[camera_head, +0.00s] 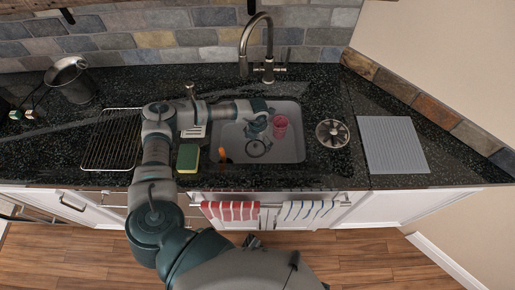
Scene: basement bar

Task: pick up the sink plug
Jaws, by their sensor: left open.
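The grey sink (290,150) is set into the black counter. A dark round shape (256,148) lies on the sink floor near its middle; it may be the sink plug or the drain, and I cannot tell which. My left arm reaches in from the left over the sink's left rim. My left gripper (258,126) is open, above the sink just behind the dark round shape. No object shows between its fingers, though they are small and dark. My right gripper cannot be made out.
A pink cup (280,126) stands in the sink close right of the gripper. An orange-tipped item (224,155) lies at the sink's left. The faucet (266,50) rises behind. A sponge (188,158), a wire rack (108,145), a round metal piece (332,133) and a grey mat (392,145) flank the sink.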

